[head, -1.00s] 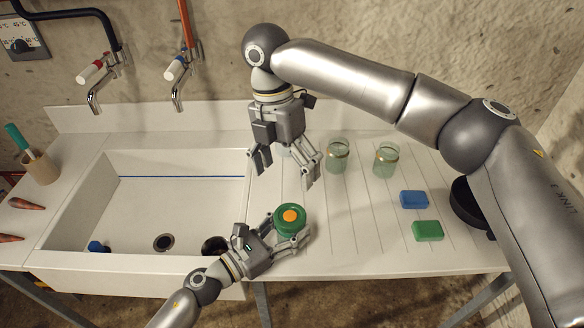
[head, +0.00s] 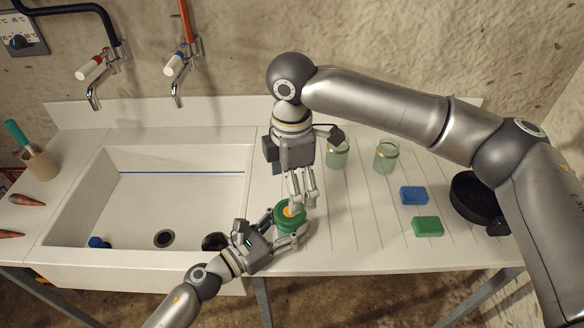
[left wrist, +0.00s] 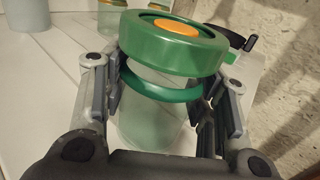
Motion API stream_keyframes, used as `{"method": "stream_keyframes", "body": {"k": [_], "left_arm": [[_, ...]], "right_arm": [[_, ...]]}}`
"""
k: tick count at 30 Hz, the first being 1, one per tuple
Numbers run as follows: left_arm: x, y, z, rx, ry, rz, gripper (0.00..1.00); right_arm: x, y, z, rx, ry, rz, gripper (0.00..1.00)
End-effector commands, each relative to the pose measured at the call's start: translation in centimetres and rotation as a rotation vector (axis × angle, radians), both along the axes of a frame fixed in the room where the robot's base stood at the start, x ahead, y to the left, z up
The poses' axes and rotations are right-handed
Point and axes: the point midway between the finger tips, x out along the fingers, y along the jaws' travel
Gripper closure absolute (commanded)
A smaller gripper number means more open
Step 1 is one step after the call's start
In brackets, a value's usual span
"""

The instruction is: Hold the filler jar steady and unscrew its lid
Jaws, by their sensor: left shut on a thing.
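The filler jar stands on the drainboard with a wide green lid (head: 281,215) that has an orange centre. In the left wrist view the lid (left wrist: 170,45) sits on the pale glass jar (left wrist: 152,115), with a green ring below it. My left gripper (head: 289,237) is shut on the jar from the front, fingers (left wrist: 170,98) on either side below the lid. My right gripper (head: 303,200) points down over the lid and partly hides it in the head view. No right finger shows on the lid in the left wrist view. Its finger opening is unclear.
Two open glass jars (head: 386,156) with gold rims stand behind, one (head: 338,155) close to my right gripper. A blue block (head: 413,195), a green block (head: 427,226) and a black pan (head: 476,198) are to the right. The sink (head: 130,195) is left.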

Motion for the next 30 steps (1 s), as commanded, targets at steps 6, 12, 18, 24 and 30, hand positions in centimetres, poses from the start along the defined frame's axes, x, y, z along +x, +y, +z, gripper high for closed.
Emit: {"method": "stream_keyframes", "body": {"k": [6,12,18,24,30], "left_arm": [[-0.1,0.0,-0.2,0.001,0.003,-0.001,0.75],[-0.1,0.0,-0.2,0.0,0.004,-0.001,0.75],[-0.1,0.0,-0.2,0.001,0.003,-0.001,0.75],[-0.1,0.0,-0.2,0.0,0.004,-0.001,0.75],[-0.1,0.0,-0.2,0.0,0.004,-0.001,0.75]], "right_arm": [[0.0,0.0,-4.1,-0.002,0.002,0.001,0.14],[0.0,0.0,-6.4,0.0,0.0,0.001,0.14],[0.0,0.0,-7.0,-0.001,-0.001,0.001,0.14],[0.0,0.0,-7.0,0.0,-0.001,0.001,0.14],[0.0,0.0,-7.0,0.0,-0.001,0.001,0.4]]}}
